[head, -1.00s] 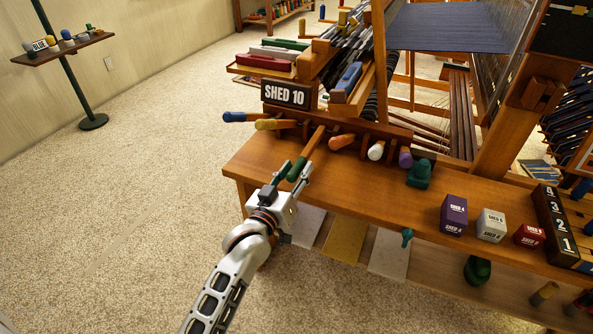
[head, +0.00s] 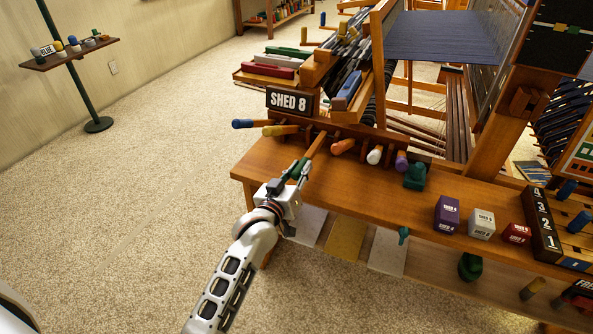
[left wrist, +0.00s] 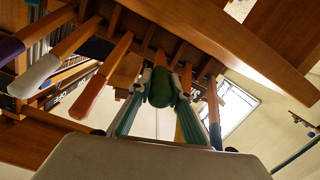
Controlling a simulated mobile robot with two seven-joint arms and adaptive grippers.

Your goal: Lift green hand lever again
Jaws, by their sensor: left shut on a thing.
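The green hand lever (head: 302,168) sticks out of the front of the loom on a wooden shaft, between the yellow lever (head: 281,130) and the orange lever (head: 343,146). My left gripper (head: 298,172) is shut on its green grip, with a finger on either side. The left wrist view shows the rounded green end (left wrist: 160,88) between the two fingertips (left wrist: 161,84). The fingers hide part of the grip in the head view. My right gripper is not in view.
Blue (head: 250,124), white (head: 375,155) and purple (head: 401,161) levers stand in the same row. Purple (head: 447,212), white (head: 481,223) and red (head: 516,233) blocks sit on the bench to the right. Open carpet lies to the left.

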